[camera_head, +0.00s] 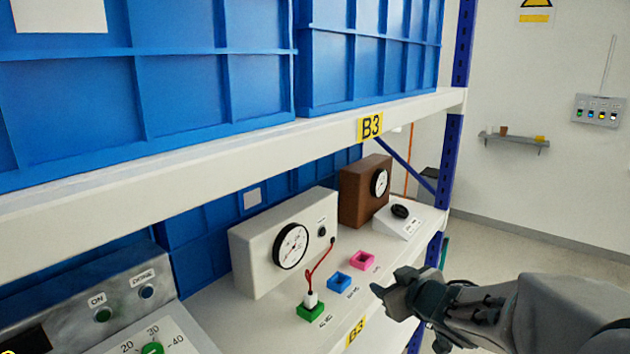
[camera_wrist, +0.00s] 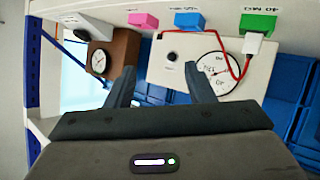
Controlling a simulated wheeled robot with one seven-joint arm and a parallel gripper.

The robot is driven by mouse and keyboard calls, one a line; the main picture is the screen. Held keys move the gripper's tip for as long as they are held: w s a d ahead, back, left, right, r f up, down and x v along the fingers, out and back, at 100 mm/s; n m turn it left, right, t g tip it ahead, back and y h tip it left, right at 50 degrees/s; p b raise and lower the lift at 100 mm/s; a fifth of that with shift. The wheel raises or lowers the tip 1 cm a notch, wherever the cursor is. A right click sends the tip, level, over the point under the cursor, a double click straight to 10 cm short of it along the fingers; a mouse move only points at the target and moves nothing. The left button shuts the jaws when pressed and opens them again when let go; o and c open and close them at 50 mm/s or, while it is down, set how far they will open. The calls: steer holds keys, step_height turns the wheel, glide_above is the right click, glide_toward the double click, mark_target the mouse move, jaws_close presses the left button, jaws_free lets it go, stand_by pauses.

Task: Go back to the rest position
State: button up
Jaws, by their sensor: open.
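My gripper (camera_head: 388,291) is in front of the lower shelf, at the lower right of the head view. In the wrist view its two fingers (camera_wrist: 160,84) stand apart with nothing between them. A white sloped box with a black rotary knob (camera_head: 400,211) sits at the right end of the lower shelf. A panel with a green dial (camera_head: 153,349) and printed numbers is at the bottom left of the head view, partly cut off. My gripper touches neither.
The lower shelf holds a white gauge box (camera_head: 262,238), a brown gauge box (camera_head: 358,205), and green (camera_head: 310,313), blue (camera_head: 339,281) and pink (camera_head: 362,260) sockets. A red cable (camera_head: 318,266) runs to the green socket. Blue crates (camera_head: 215,65) fill the upper shelf. Open floor (camera_head: 520,258) lies at right.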

steer(key=s+d+f+m+g+h, duration=0.1)
steer(key=s+d+m+g+h, duration=0.4)
steer(key=s, duration=0.4)
steer(key=s+a+f+g, duration=0.1)
steer(key=s+a+g, duration=0.1)
steer(key=s, duration=0.4)
steer(key=s+a+f+m+g+y, duration=0.1)
steer(key=s+a+f+g, duration=0.1)
steer(key=s, duration=0.5)
steer(key=shift+a, duration=0.85)
steer(key=shift+r, duration=0.1)
